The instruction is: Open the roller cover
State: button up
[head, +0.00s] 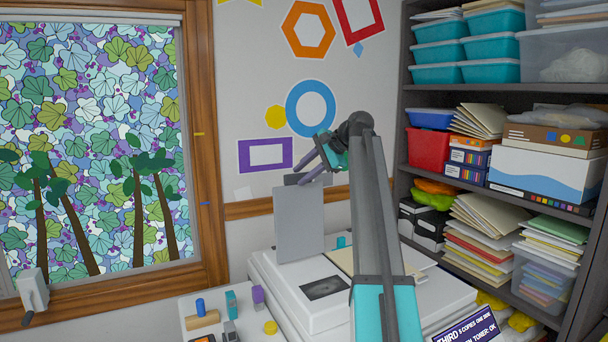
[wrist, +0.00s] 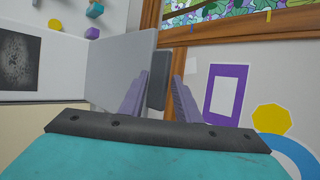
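A flat grey panel (head: 299,220), which looks like the roller cover, stands upright on the white copier (head: 310,290). The panel also shows in the wrist view (wrist: 120,66), left of my fingers. A darker grey tab (wrist: 157,92) shows between my fingertips, partly hidden by the left finger. My gripper (head: 308,172) is at the panel's upper right edge. In the wrist view my two purple fingers (wrist: 161,75) are apart, with a gap seen beside the tab. I cannot tell whether the left finger touches the tab.
A dark textured sheet (head: 325,288) lies on the copier, with a cream folder (head: 352,262) to its right. A side table (head: 205,318) holds small coloured blocks and a yellow piece (head: 270,327). A packed shelf (head: 500,90) stands at the right; a wall and window are behind.

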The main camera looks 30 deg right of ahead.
jog(key=b+v, duration=0.3)
jog(key=v, duration=1)
jog(key=shift+s+r, duration=0.15)
jog(key=shift+s, duration=0.1)
jog(key=shift+s+d, duration=0.1)
jog(key=shift+d, duration=0.1)
